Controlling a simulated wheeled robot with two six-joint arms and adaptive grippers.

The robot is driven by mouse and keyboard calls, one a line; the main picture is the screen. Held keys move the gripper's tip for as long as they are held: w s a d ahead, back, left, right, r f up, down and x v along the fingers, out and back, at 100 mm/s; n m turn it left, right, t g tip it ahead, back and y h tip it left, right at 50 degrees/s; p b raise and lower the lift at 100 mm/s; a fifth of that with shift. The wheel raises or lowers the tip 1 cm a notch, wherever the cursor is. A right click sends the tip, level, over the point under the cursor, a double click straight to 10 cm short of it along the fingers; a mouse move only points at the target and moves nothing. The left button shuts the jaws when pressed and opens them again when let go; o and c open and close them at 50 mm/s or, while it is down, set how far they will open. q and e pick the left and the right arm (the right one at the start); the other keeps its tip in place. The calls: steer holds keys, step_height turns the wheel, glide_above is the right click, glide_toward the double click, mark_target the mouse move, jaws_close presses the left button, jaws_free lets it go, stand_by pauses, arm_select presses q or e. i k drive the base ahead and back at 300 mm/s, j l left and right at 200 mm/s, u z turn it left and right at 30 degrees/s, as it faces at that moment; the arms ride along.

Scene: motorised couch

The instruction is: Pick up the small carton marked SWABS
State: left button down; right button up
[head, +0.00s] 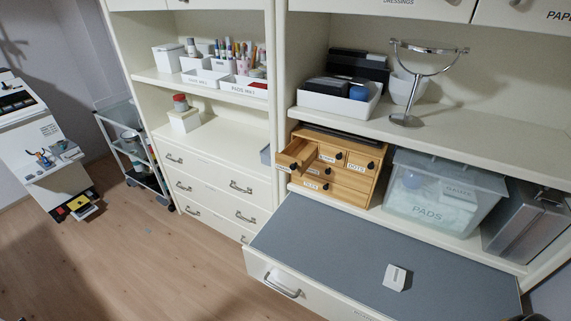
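A small white carton (394,277) rests on the grey top of the pulled-out shelf, towards its front edge. It carries dark print on its upper face, too small to read, so I cannot confirm that it says SWABS. Nothing touches the carton, and the grey surface around it is bare. Neither of my grippers can be made out in the head view. A dark sliver shows at the bottom right edge, but I cannot tell what it is.
The grey pull-out shelf (330,250) juts from the cabinet. Behind it stand a wooden drawer unit (345,187) with one small drawer out, a clear bin (405,207) marked PADS and a metal case (520,220). A mirror (407,120) stands above. Open floor lies left.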

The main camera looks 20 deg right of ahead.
mark_target(394, 277)
steer(key=z, duration=1.85)
steer(key=j, duration=0.1)
